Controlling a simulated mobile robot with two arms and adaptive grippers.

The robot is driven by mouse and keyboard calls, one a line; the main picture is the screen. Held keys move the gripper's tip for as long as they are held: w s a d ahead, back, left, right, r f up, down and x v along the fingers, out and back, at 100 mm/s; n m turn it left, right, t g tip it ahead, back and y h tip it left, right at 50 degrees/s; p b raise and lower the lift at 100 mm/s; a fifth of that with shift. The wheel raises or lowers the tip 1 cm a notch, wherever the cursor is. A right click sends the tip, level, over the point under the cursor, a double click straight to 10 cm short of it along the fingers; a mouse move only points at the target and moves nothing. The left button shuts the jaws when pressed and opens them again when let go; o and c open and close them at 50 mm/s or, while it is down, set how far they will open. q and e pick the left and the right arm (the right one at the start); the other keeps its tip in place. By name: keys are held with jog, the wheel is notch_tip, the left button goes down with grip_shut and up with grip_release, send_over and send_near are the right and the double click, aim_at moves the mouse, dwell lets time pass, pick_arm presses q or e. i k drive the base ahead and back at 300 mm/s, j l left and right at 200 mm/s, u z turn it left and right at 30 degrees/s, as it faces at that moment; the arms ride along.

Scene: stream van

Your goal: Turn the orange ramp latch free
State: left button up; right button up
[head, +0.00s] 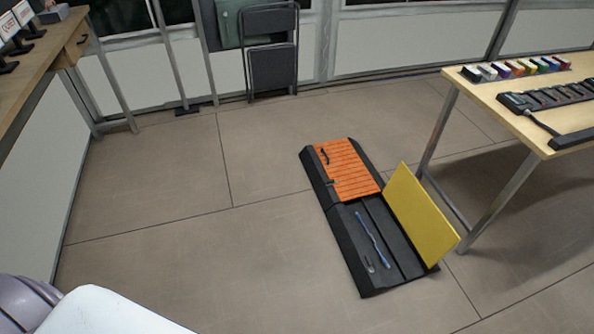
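An orange slatted ramp panel (346,170) lies at the far end of a black ramp base (342,227) on the floor, right of centre. A small dark handle-like part (324,156) sits on the panel near its far left corner. A smaller dark piece (331,182) sits at its near left edge; I cannot tell which part is the latch. A yellow panel (420,213) stands tilted up along the base's right side. A blue cable-like strip (372,240) lies in the open channel. Neither of my grippers is in view.
A wooden table (547,112) at right holds a row of coloured blocks (515,69) and a black power strip (550,97). A wooden counter (42,55) is at upper left. Folded chairs (270,50) lean at the back. The floor left of the ramp is clear.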

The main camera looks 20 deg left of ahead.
aim_at(328, 183)
jog(key=i+j+u, duration=0.1)
jog(key=i+j, duration=0.15)
jog(key=i, duration=0.25)
jog(key=i+j+u, duration=0.15)
jog(key=i, duration=0.3)
jog(key=i+j+z, duration=0.1)
jog(key=z, duration=0.7)
jog(key=i+j+z, duration=0.2)
jog(key=j+z, duration=0.15)
jog(key=i+j+z, duration=0.1)
jog(key=j+z, duration=0.2)
jog(key=j, duration=0.15)
jog(key=j+z, duration=0.35)
jog(key=i+j, duration=0.05)
jog(key=j, duration=0.05)
